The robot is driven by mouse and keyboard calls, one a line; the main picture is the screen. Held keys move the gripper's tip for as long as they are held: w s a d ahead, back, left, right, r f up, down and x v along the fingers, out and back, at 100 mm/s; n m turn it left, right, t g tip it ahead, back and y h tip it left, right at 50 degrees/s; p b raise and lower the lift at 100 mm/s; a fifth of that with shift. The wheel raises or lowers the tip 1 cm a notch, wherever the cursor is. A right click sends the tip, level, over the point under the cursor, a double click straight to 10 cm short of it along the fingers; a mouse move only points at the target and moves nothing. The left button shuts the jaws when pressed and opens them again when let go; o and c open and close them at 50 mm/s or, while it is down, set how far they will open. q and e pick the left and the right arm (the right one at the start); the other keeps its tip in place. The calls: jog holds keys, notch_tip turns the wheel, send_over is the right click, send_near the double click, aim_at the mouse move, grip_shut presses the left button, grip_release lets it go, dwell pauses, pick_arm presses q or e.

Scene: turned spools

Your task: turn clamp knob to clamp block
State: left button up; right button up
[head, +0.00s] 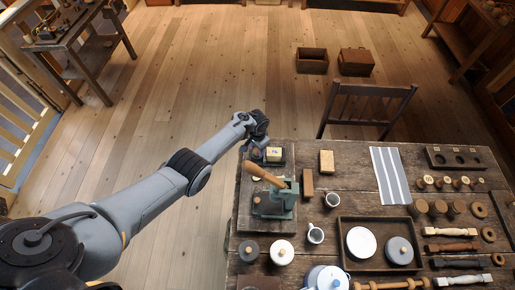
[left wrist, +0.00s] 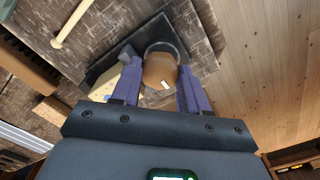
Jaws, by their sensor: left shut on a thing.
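My left gripper (head: 258,140) is at the back left corner of the table, over the dark clamp. In the left wrist view its two purple fingers (left wrist: 160,84) are on either side of the round brown clamp knob (left wrist: 160,68), shut on it. The pale block (head: 273,154) sits in the clamp just right of the knob in the head view; it also shows in the left wrist view (left wrist: 104,88), partly hidden by a finger. Whether the clamp's jaw touches the block cannot be told. My right gripper is not in view.
A green press (head: 279,200) with a slanted wooden handle (head: 265,174) stands just in front of the clamp. A light wooden block (head: 326,161) and a brown block (head: 308,184) lie to the right. Mugs, a tray (head: 345,262) and turned spools crowd the table's front and right.

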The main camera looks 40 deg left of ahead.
pick_arm(q)
jog(key=m, duration=0.5)
jog(key=shift+b, duration=0.35)
dwell(0.4)
jog(key=o, duration=0.8)
jog(key=shift+c, duration=0.2)
